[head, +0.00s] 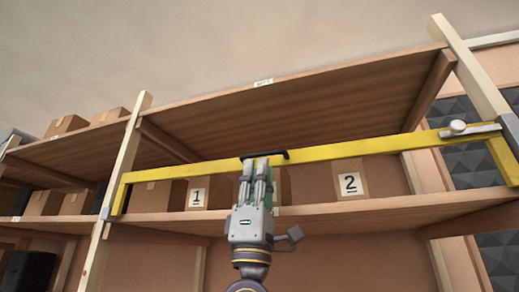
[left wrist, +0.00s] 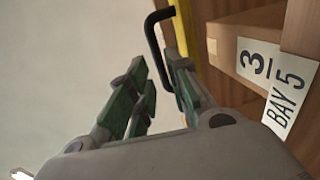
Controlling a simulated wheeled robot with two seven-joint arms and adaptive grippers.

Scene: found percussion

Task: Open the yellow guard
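The yellow guard (head: 340,151) is a long bar across the front of a shelf bay, bent down at both ends. A black handle (head: 280,154) sits on the bar near its middle. In the left wrist view the handle (left wrist: 154,42) stands out from a strip of the yellow guard (left wrist: 186,28). My left gripper (head: 257,168) is in front of the bar at the handle. In the left wrist view my left gripper (left wrist: 160,85) is open, with green-padded fingers apart. The handle reaches between them, close to the right finger; contact cannot be told. My right gripper is not in view.
A silver latch with a round knob (head: 458,127) is at the guard's right end. Boxes labelled 1 (head: 198,196) and 2 (head: 350,184) stand on the shelf behind the guard. A wooden upright (head: 125,160) is at left. The wrist view shows a BAY 5 label (left wrist: 285,97).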

